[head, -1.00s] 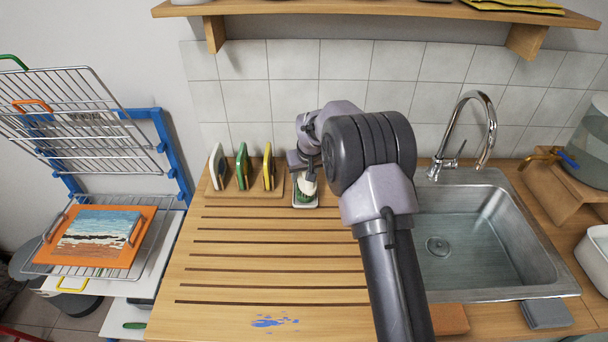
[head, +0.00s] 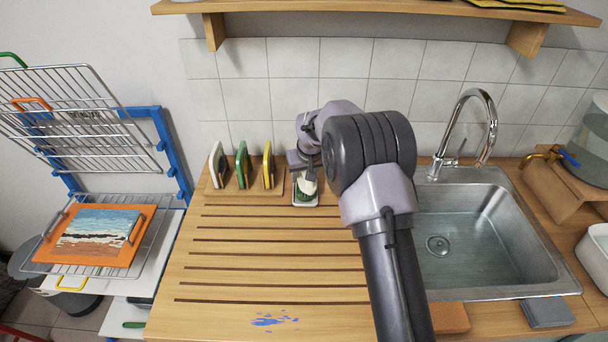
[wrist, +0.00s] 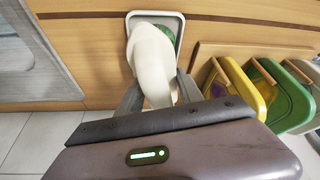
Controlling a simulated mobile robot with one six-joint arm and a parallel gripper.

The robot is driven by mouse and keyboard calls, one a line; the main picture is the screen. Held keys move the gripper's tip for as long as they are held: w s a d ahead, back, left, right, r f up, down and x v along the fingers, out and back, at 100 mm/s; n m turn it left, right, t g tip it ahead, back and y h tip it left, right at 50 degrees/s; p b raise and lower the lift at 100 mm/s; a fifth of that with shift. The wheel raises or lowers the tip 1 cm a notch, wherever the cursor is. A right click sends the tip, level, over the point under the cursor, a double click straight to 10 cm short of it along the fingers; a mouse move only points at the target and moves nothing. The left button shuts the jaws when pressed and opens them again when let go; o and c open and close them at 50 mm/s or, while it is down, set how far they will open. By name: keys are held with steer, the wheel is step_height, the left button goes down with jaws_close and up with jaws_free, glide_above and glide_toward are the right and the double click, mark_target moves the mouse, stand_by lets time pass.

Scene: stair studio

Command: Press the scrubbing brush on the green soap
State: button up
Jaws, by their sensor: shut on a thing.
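The cream scrubbing brush (head: 308,187) is held in my gripper (head: 307,172) over the white soap dish (head: 305,205) on the wooden drainboard. In the wrist view the brush (wrist: 152,65) sits between the two fingers of my gripper (wrist: 157,88), which are shut on it. The green soap (head: 302,196) lies in the dish, and its edge shows beside the brush in the wrist view (wrist: 166,31). The brush head covers part of the soap. Its bristles are hidden, so I cannot tell whether they touch the soap.
A wooden rack (head: 244,188) with white, green and yellow-edged pads stands left of the dish. The sink (head: 485,240) and its tap (head: 490,125) are at the right. The slatted drainboard (head: 270,250) is clear in front, with blue paint (head: 274,320) near its front.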

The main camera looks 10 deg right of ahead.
steer(key=shift+f, duration=0.1)
step_height(320, 180, up, 7)
steer(key=p, duration=0.4)
steer(key=shift+p, duration=0.4)
stand_by(0.4)
